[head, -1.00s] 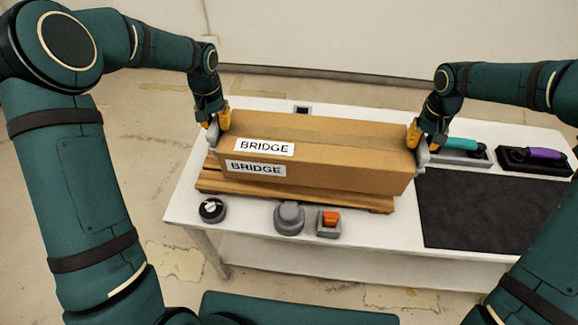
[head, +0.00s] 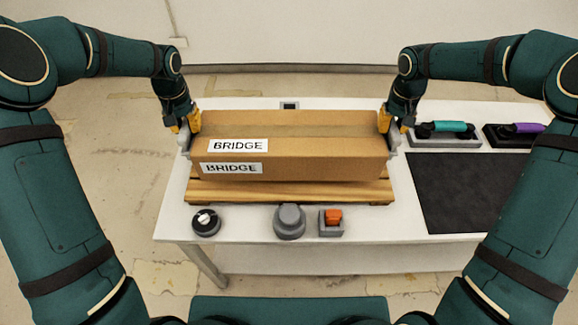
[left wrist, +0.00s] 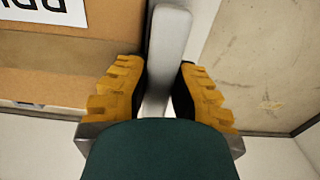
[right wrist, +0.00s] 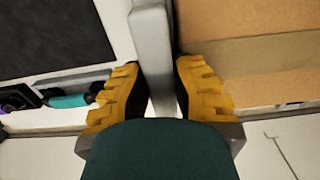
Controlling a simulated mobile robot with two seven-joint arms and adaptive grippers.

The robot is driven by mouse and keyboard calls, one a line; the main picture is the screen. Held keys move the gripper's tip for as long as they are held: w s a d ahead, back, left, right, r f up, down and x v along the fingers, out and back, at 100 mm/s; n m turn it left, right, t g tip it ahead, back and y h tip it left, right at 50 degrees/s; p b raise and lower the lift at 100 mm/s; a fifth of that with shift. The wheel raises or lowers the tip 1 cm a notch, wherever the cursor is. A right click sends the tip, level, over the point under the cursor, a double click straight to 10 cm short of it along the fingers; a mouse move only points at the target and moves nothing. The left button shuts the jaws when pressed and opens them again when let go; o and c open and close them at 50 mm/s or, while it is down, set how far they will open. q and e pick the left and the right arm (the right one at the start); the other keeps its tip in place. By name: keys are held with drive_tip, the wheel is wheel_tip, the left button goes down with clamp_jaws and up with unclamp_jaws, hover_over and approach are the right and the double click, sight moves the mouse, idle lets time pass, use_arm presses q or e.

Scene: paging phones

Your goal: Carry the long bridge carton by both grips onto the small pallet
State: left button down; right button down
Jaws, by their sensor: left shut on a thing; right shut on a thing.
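The long brown carton (head: 290,155) with BRIDGE labels lies level over the small wooden pallet (head: 290,192), its ends nearly in line with the pallet's ends. I cannot tell whether its underside touches the slats. My left gripper (head: 182,125) is shut on the grey grip at the carton's left end; this left grip (left wrist: 168,55) stands between the yellow fingers in the left wrist view. My right gripper (head: 390,125) is shut on the grey grip at the right end; this right grip (right wrist: 152,55) shows between its fingers in the right wrist view.
The white table (head: 300,230) holds a round dial (head: 206,222), a grey round button (head: 289,221) and an orange switch (head: 333,217) in front of the pallet. A black mat (head: 460,190) lies to the right. Behind it are teal-handled (head: 447,127) and purple-handled (head: 520,128) items in holders.

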sight(191, 138)
use_arm(q)
drive_tip(key=shift+f, duration=0.2)
use_arm(e)
drive_tip(key=shift+f, duration=0.2)
